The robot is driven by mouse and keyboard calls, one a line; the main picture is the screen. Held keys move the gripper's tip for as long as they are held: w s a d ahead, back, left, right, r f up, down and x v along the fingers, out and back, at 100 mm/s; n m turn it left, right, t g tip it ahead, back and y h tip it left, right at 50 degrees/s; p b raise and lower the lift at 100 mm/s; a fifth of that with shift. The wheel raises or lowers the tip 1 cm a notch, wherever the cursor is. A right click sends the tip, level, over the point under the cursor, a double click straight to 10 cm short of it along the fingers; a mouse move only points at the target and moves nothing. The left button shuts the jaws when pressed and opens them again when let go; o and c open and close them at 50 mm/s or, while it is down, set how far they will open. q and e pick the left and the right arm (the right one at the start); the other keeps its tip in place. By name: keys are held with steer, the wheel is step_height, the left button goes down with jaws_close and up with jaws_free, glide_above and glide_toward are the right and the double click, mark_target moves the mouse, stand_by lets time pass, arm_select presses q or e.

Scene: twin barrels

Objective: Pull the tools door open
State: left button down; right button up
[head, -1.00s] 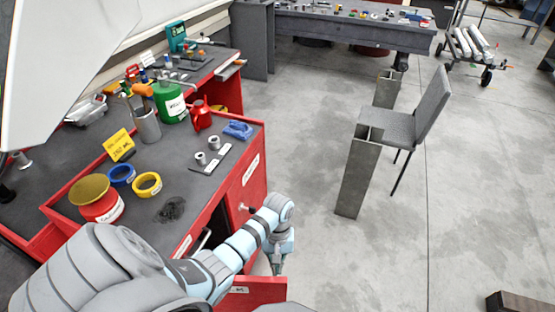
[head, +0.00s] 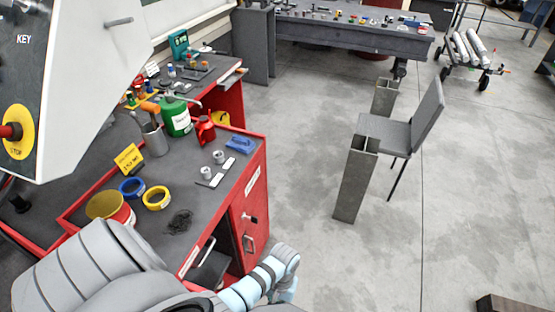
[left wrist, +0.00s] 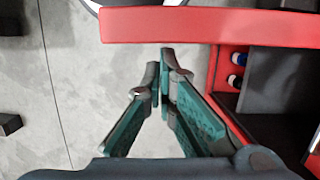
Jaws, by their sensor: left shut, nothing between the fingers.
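In the left wrist view, a red panel (left wrist: 200,26), apparently the tools door, stands out from the red cabinet, crossing the top of the picture. In the head view my left arm reaches past the cabinet's front corner; the gripper itself is hidden there. My right gripper is not in view.
The red workbench (head: 190,250) carries tape rolls, cans and tools. A grey chair (head: 425,115) and upright grey metal posts (head: 356,185) stand on the floor to the right. The floor between is open.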

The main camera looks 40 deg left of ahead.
arm_select(q)
steer(key=shift+s+d+f, duration=0.1)
steer(key=shift+s+f, duration=0.05)
steer(key=shift+s, duration=0.05)
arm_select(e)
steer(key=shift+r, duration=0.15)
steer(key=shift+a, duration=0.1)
arm_select(q)
steer(key=v, duration=1.2)
